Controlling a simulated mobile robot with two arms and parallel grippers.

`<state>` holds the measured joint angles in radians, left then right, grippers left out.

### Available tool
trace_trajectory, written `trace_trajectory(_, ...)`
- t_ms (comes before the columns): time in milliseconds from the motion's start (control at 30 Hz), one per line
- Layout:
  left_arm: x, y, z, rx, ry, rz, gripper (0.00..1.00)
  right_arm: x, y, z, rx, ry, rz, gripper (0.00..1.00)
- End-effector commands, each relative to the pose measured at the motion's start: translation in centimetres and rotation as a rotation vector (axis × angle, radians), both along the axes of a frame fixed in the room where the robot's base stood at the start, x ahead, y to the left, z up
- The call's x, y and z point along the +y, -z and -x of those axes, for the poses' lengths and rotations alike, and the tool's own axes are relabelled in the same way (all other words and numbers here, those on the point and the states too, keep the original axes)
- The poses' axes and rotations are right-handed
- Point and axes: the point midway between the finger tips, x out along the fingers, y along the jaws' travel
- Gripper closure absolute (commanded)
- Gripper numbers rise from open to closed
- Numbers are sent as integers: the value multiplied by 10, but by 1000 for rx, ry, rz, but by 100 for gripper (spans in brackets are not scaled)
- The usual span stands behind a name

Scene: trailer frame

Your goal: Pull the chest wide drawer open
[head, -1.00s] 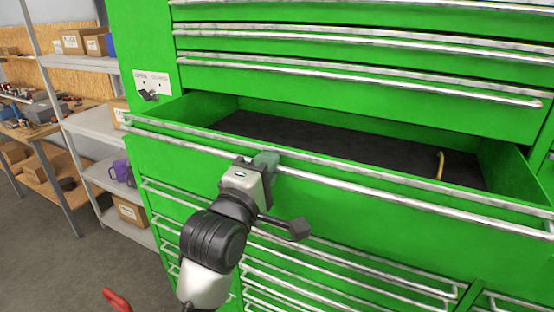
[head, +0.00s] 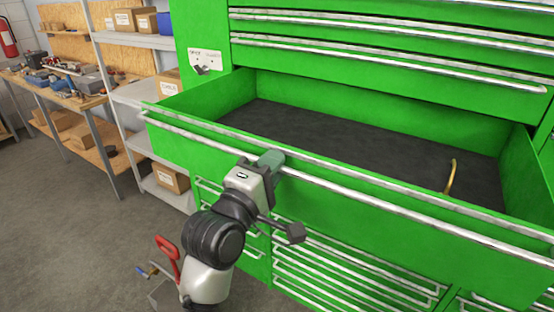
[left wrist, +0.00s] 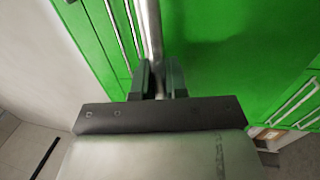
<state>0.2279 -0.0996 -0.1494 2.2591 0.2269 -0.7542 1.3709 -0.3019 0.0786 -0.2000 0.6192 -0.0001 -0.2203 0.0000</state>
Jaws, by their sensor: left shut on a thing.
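The green chest's wide drawer (head: 360,215) stands well out from the chest in the head view. Its dark-lined inside (head: 350,145) shows, with a thin yellowish curved thing (head: 451,176) at the right. A long metal bar handle (head: 345,192) runs along its front. My left gripper (head: 270,161) is shut on this handle, left of its middle. In the left wrist view, the two fingers of my left gripper (left wrist: 160,80) stand on either side of the handle bar (left wrist: 153,40). My right gripper is not in view.
Closed drawers with metal handles (head: 400,55) lie above, and more (head: 340,275) lie below. A shelf with boxes (head: 145,95) and a wooden workbench (head: 75,95) stand at the left. A red-handled thing (head: 168,255) stands on the grey floor (head: 70,230), which has free room at the left.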

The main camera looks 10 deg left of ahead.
Motion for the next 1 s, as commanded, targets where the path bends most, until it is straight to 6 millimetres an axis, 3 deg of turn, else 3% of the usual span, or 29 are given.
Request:
trace_trajectory(600,2,0,2,-1,1,1,100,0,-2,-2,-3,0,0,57)
trace_trajectory(633,2,0,2,-1,1,1,82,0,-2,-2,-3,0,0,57)
trace_trajectory(767,2,0,2,-1,1,1,62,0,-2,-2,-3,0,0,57)
trace_trajectory(1000,2,0,3,-1,0,0,62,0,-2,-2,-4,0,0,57)
